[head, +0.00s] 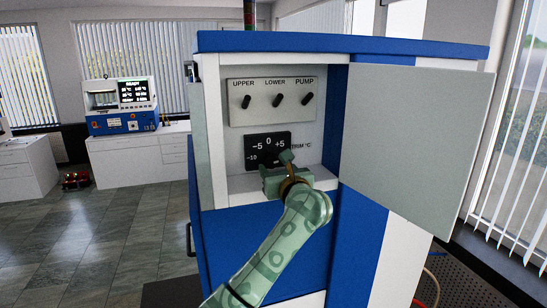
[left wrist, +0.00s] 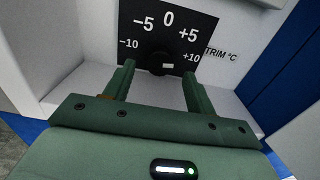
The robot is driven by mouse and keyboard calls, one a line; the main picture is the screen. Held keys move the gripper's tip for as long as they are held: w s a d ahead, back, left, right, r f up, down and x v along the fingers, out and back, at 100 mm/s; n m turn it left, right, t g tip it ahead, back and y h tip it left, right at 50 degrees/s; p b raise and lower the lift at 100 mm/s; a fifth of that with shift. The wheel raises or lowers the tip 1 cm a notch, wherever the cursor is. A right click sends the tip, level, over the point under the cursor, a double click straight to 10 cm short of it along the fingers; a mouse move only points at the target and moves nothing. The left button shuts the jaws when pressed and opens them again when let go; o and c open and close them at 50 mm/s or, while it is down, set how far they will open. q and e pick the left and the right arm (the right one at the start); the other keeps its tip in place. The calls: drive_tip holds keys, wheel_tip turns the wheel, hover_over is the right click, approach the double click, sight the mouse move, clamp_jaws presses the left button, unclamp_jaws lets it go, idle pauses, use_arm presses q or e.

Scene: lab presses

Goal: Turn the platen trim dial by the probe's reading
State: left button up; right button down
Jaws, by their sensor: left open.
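The trim panel (head: 265,145) is a black plate in the cabinet recess, marked -10, -5, 0, +5 and +10 with "TRIM °C" beside it. In the left wrist view the dial (left wrist: 160,60) is a dark round knob low on that plate, with a small pale mark at its lower right. I cannot tell exactly which value it points to. My left gripper (head: 286,157) is in front of the plate and hides the dial in the head view. Its two fingers (left wrist: 158,72) are open, apart on either side of the dial. My right gripper is not in view. I cannot make out a probe.
Three toggle switches (head: 276,101), labelled UPPER, LOWER and PUMP, sit above the trim panel. The grey door (head: 417,140) stands open at the right. A ledge (head: 240,185) runs below the panel. A blue-and-white bench machine (head: 122,108) with a lit "READY" screen stands at the back left.

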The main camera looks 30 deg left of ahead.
sight(272, 163)
use_arm(q)
drive_tip(key=x, duration=0.3)
drive_tip(key=shift+w+a+p, duration=0.15)
drive_tip(key=shift+a+p, duration=0.05)
drive_tip(key=shift+p, duration=0.15)
